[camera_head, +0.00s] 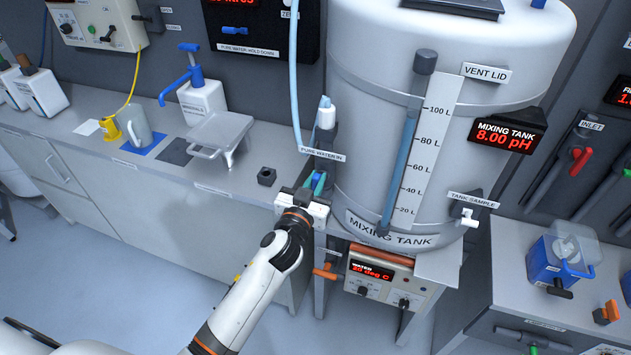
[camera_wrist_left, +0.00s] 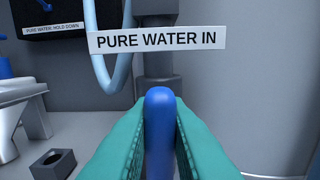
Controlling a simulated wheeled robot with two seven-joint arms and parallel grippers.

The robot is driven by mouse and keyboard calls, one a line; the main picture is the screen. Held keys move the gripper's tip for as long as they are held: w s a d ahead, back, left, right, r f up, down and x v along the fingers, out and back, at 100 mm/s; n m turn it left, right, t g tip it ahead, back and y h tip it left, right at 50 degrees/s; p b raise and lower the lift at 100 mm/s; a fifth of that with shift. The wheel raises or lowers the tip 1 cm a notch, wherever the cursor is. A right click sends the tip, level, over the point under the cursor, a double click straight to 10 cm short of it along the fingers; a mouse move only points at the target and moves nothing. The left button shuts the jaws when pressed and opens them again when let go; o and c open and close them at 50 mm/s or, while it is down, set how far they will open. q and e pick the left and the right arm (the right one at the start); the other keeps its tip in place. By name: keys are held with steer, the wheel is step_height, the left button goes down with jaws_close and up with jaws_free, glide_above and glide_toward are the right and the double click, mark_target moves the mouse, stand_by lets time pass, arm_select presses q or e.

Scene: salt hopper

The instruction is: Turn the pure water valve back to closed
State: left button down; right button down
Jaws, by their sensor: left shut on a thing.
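The pure water valve's blue handle (camera_wrist_left: 160,125) stands between the two teal fingers of my left gripper (camera_wrist_left: 158,145) in the left wrist view. The fingers press on it from both sides. In the head view my left gripper (camera_head: 315,183) reaches the valve under the "PURE WATER IN" label (camera_head: 322,153), at the left side of the mixing tank (camera_head: 365,130). The handle is mostly hidden by the fingers there. The label also shows in the left wrist view (camera_wrist_left: 156,39), above the handle. I cannot tell the handle's exact angle. My right gripper is not in view.
A light blue hose (camera_head: 295,75) hangs down by the valve. A small dark block (camera_head: 266,177) sits on the counter to the left. A heater box (camera_head: 378,280) with an orange-handled valve (camera_head: 326,272) is below the tank. A red-handled inlet valve (camera_head: 581,160) is at the right.

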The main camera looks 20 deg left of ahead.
arm_select(q)
steer(key=m, duration=0.4)
steer(key=shift+d+f, duration=0.1)
steer(key=shift+d, duration=0.3)
steer(key=m, duration=0.4)
steer(key=shift+d+f+m+b, duration=0.25)
steer(key=shift+d+m+b, duration=0.05)
steer(key=shift+d+b, duration=0.1)
steer(key=shift+d+f+m, duration=0.1)
steer(key=shift+f+m, duration=0.15)
steer(key=shift+m, duration=1.1)
steer(key=shift+d+f+m, duration=0.1)
steer(key=shift+f+m, duration=0.15)
steer(key=shift+m, duration=1.15)
steer(key=shift+d+f+m, duration=0.1)
steer(key=shift+f+m, duration=0.15)
steer(key=shift+m, duration=1.1)
steer(key=c, duration=1.4)
jaws_free()
steer(key=shift+b, duration=0.3)
